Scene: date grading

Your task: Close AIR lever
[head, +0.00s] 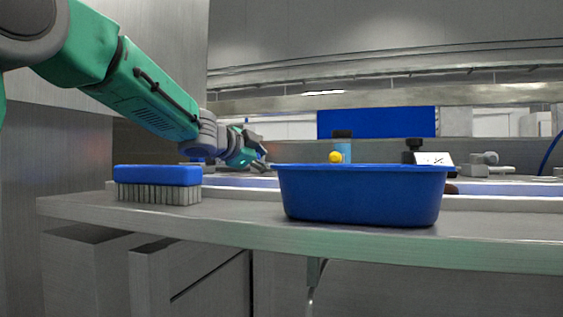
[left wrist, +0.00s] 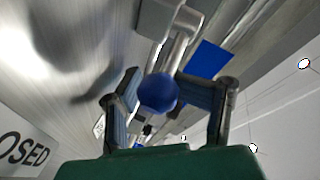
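In the left wrist view a round blue knob (left wrist: 157,93) sits at the end of a metal rod (left wrist: 178,50), which runs up to a grey housing (left wrist: 170,17); I take this to be the AIR lever. In the head view my left gripper (head: 258,158) is extended beyond the bench at the back, and I cannot make out the lever there. My right gripper is not in view.
A sign ending in "OSED" (left wrist: 26,151) shows in the left wrist view. On the bench (head: 230,220) in the head view are a blue brush (head: 157,176) and a blue tub (head: 360,197). A blue bottle with a dark cap (head: 342,146) stands behind the tub.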

